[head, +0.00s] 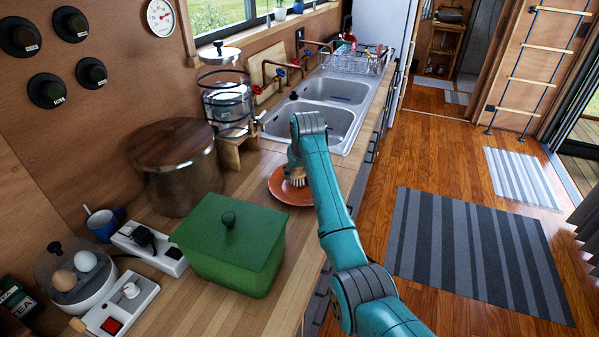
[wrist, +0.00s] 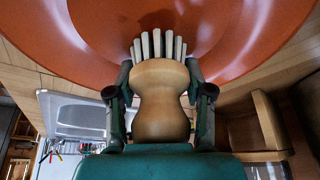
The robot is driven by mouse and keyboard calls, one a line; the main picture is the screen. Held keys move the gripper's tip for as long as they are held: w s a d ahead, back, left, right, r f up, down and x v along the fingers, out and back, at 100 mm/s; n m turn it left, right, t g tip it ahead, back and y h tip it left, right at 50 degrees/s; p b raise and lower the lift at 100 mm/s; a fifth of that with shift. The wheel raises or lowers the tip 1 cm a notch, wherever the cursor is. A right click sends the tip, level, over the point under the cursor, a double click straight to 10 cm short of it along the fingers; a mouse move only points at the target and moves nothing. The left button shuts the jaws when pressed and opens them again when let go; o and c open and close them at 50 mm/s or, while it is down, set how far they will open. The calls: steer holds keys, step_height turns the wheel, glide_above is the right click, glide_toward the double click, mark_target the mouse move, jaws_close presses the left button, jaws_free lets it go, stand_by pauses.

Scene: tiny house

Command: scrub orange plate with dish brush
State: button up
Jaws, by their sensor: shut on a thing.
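The orange plate (head: 283,192) lies on the wooden counter between the green box and the sink; it fills the top of the wrist view (wrist: 85,40). The dish brush (head: 297,181) has a wooden handle (wrist: 160,95) and pale bristles. My gripper (wrist: 160,92) is shut on the brush handle, with a finger on each side. The bristles point at the plate and appear to meet its surface; exact contact is hard to tell. In the head view my arm hides the plate's right part, and the gripper is mostly hidden.
A green lidded box (head: 232,243) stands close in front of the plate. A large wood-lidded pot (head: 178,172) is to the left, and a glass water dispenser (head: 226,105) behind. The double sink (head: 318,117) lies beyond. The floor right of the counter is open.

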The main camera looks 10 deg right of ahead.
mark_target(293, 181)
steer(key=shift+s+a+f, duration=0.1)
steer(key=shift+s+a, duration=0.35)
steer(key=shift+a, duration=0.25)
steer(key=shift+s+a, duration=0.25)
steer(key=shift+s, duration=0.7)
steer(key=shift+s+d+r, duration=0.2)
steer(key=shift+s+d, duration=0.35)
steer(key=shift+s, duration=0.3)
steer(key=shift+s+d, duration=0.2)
steer(key=shift+d, duration=0.75)
steer(key=shift+w+d+f, duration=0.15)
steer(key=shift+w+d, duration=0.35)
steer(key=shift+d, duration=0.35)
steer(key=shift+w, duration=0.15)
steer(key=shift+w+d, duration=0.25)
steer(key=shift+w, duration=0.55)
steer(key=shift+a, duration=0.1)
